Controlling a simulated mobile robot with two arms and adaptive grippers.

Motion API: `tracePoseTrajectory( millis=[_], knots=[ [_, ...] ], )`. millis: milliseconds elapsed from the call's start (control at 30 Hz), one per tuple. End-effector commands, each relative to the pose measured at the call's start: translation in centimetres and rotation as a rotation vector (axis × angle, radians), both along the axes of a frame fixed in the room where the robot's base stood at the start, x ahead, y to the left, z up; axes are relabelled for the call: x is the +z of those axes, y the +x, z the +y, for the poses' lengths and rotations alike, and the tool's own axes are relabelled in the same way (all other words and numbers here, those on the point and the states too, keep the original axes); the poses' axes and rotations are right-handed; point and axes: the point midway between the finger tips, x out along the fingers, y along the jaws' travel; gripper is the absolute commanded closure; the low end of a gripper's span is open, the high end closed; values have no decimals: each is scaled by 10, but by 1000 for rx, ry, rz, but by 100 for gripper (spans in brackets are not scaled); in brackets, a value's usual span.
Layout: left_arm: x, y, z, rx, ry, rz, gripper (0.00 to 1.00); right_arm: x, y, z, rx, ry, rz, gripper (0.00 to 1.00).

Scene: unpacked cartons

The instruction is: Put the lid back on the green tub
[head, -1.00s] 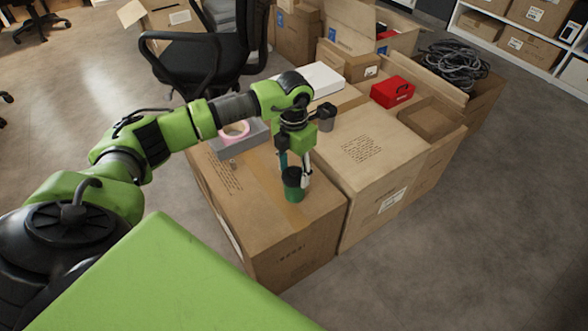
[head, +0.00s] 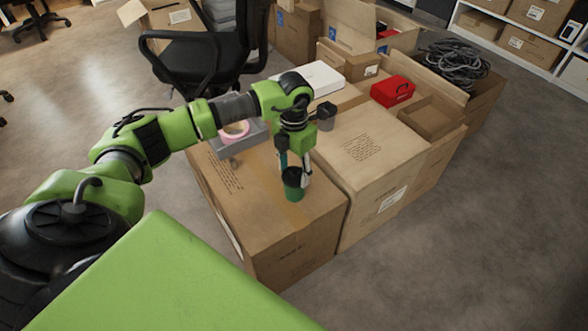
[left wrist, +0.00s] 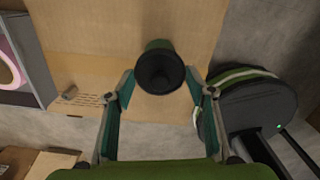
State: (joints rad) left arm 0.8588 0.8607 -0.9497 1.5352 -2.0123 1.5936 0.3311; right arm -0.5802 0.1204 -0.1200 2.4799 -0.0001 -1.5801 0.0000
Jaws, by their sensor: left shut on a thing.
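The green tub (head: 294,192) stands upright on a large brown carton. Its dark lid (head: 293,175) is at the tub's mouth; I cannot tell whether it is fully seated. My left gripper (head: 295,173) reaches down from above, with its fingers on either side of the lid. In the left wrist view the dark lid (left wrist: 160,72) lies between the fingertips of the left gripper (left wrist: 160,80), and a green edge of the tub (left wrist: 158,44) shows beyond it. The left gripper is shut on the lid. My right gripper is not in view.
On the same carton (head: 230,185), a grey tray (head: 252,140) holds a roll of pink tape (head: 234,131). A taller carton (head: 355,145) stands close on the right. Behind are a red box (head: 392,91), a white box (head: 322,78) and a black chair (head: 215,55).

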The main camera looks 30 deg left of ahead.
Motion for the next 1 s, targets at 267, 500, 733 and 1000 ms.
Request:
tracePoseTrajectory(
  millis=[267, 500, 733, 1000],
  knots=[
    [0, 0, 0, 0, 0, 0, 59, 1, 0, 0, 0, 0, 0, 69],
    [0, 0, 0, 0, 0, 0, 31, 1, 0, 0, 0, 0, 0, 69],
    [0, 0, 0, 0, 0, 0, 31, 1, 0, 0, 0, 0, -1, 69],
    [0, 0, 0, 0, 0, 0, 14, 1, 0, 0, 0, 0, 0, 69]
  ],
)
